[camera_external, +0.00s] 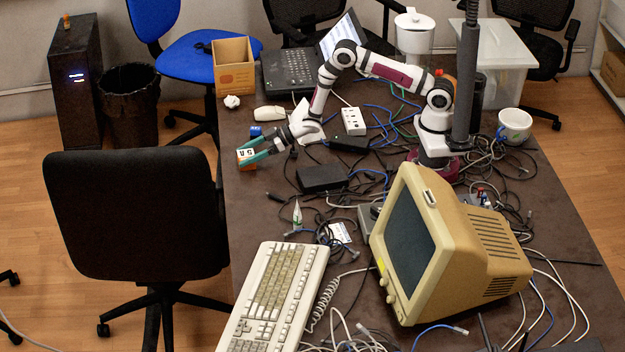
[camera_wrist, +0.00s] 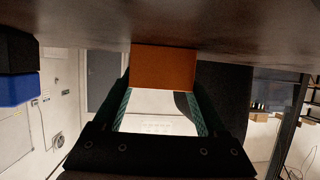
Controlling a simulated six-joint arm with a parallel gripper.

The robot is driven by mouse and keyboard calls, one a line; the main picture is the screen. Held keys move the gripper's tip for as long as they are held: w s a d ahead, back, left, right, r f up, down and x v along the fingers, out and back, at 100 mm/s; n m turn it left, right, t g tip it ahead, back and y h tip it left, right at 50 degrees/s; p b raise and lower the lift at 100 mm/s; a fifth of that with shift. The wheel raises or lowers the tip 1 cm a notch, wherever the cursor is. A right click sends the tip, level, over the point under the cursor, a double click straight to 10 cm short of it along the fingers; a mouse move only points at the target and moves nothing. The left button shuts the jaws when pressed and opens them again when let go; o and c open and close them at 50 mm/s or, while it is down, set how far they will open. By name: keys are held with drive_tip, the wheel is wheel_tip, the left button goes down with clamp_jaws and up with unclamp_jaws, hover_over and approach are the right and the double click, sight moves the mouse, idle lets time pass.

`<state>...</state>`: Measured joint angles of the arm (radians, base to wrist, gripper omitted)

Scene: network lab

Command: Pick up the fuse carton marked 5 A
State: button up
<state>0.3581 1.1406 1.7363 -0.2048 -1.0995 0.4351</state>
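The fuse carton (camera_external: 246,154) is a small orange box with a white label reading 5 A, at the table's left edge in the external view. In the wrist view a plain orange face of it (camera_wrist: 163,68) lies against the dark tabletop, which fills the top of the picture. My gripper (camera_external: 253,153) is low at the table, its teal fingers on either side of the carton. In the wrist view the fingers (camera_wrist: 162,92) reach the carton's two side edges. Whether they press on it or leave a small gap is not clear.
A small blue item (camera_external: 256,131) lies close behind my gripper, with a pale mouse-like object (camera_external: 269,113) beyond it. A black box (camera_external: 322,178), cables and a white power strip (camera_external: 350,121) are to the right. A black chair (camera_external: 137,213) stands just off the table's left edge.

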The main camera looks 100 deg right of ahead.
drive_tip(key=c, duration=0.8)
